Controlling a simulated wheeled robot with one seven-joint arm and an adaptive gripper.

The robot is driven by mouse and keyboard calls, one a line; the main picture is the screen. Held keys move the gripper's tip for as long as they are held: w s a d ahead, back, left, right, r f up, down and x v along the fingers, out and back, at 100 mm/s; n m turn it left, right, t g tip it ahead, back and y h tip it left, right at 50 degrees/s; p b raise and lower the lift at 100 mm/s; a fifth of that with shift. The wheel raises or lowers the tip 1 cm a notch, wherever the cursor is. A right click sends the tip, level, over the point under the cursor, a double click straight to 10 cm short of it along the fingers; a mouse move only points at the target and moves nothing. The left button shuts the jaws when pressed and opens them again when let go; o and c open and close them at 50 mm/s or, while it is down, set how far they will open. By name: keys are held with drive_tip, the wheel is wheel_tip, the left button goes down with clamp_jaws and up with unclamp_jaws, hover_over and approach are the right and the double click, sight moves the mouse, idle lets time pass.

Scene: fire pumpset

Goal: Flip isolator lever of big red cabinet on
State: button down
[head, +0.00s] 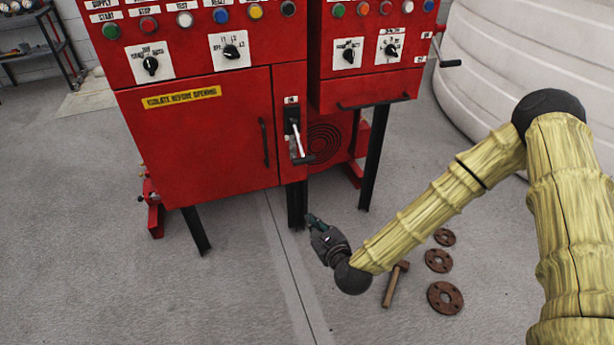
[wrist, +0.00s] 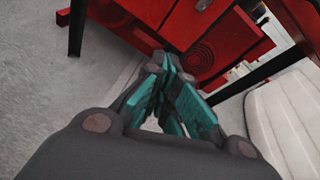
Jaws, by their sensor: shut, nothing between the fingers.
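The big red cabinet (head: 215,135) stands on black legs at the left centre of the head view. Its isolator lever (head: 299,140) is on the right side of its front, below a small label. The lever has a metallic shaft and a dark grip, and it hangs downward from a black plate. My gripper (head: 312,219) is shut and empty, below the lever and in front of the cabinet's legs, apart from both. In the wrist view the teal fingers (wrist: 170,68) point toward the red cabinet bodies. The lever cannot be made out clearly there.
A smaller red cabinet (head: 364,92) with its own side lever (head: 447,62) stands to the right. A hammer (head: 395,285) and rusty flanges (head: 444,297) lie on the floor near my arm. A white tank (head: 535,65) fills the upper right. The front-left floor is clear.

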drive_tip(key=w+d+r+m+t, duration=0.1)
drive_tip(key=w+r+m+t, duration=0.1)
drive_tip(key=w+r+m, duration=0.2)
drive_tip(key=shift+r+h, duration=0.4)
drive_tip(key=shift+r, duration=0.1)
drive_tip(key=shift+w, duration=0.1)
drive_tip(key=w+a+r+p, duration=0.1)
drive_tip(key=w+a+r, duration=0.1)
drive_tip(key=w, duration=0.6)
drive_tip(key=shift+w+a+r+p, duration=0.25)
drive_tip(key=shift+w+a+p, duration=0.05)
drive_tip(key=shift+a, duration=0.15)
drive_tip(key=shift+d+r, duration=0.1)
drive_tip(key=shift+s+r+p, duration=0.25)
drive_tip(key=shift+r+p, duration=0.05)
drive_tip(key=shift+p, duration=0.35)
